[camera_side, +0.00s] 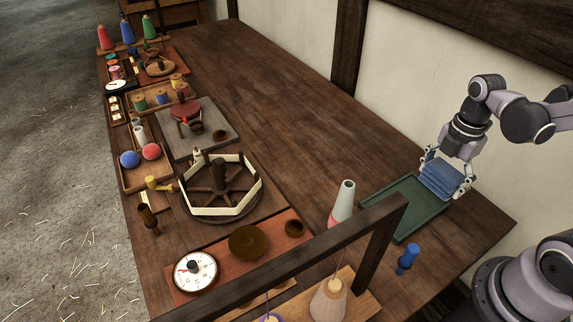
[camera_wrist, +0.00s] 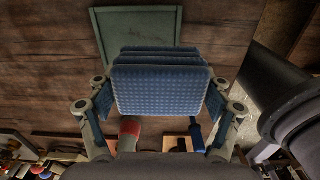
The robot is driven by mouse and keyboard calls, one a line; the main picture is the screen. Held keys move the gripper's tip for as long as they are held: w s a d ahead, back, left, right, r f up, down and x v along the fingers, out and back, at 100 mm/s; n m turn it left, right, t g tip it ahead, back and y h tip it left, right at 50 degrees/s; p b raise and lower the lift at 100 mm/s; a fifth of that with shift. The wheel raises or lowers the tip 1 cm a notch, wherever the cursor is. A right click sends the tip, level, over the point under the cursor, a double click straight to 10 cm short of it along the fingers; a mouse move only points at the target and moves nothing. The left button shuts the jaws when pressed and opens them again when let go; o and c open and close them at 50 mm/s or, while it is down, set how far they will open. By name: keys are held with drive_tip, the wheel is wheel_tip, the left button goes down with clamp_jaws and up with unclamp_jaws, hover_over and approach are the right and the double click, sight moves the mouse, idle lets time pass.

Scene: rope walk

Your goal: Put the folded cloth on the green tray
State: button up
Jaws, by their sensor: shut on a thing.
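The folded cloth (camera_side: 442,178) is a blue stack of layers. My gripper (camera_side: 448,180) is shut on it, with one finger on each side, in the side view. The green tray (camera_side: 405,208) lies flat on the table below and to the left; the cloth appears over its right end, and I cannot tell if it touches the tray. In the wrist view the blue cloth (camera_wrist: 160,88) fills the space between the fingers and hides part of the green tray (camera_wrist: 135,28). The visible part of the tray is empty.
A white and pink cone (camera_side: 343,203) stands left of the tray, and a blue-topped peg (camera_side: 407,259) stands in front of it. A dark wooden frame (camera_side: 380,230) rises nearby. A wooden wheel (camera_side: 220,188) and spools fill the table's left side. The back middle is clear.

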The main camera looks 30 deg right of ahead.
drive_tip(key=w+a+f, duration=0.1)
drive_tip(key=a, duration=0.1)
drive_tip(key=w+a+f, duration=0.2)
drive_tip(key=shift+w+a+f, duration=0.1)
drive_tip(key=shift+w+f, duration=0.1)
drive_tip(key=shift+f, duration=1.9)
drive_tip(key=shift+f, duration=0.2)
drive_tip(key=o, duration=1.1)
drive_tip(key=shift+o, duration=0.2)
drive_tip(key=shift+r, duration=0.1)
drive_tip(key=a+r+m+t, duration=0.2)
drive_tip(key=r+m+t, duration=0.1)
drive_tip(key=r+m, duration=0.5)
drive_tip(key=a+r+m+t, duration=0.2)
drive_tip(key=r+m+t, duration=0.2)
drive_tip(key=r+m, duration=0.4)
drive_tip(key=shift+w+a+r+m, duration=0.15)
drive_tip(key=shift+a+r+m, duration=0.1)
drive_tip(key=shift+m, duration=0.75)
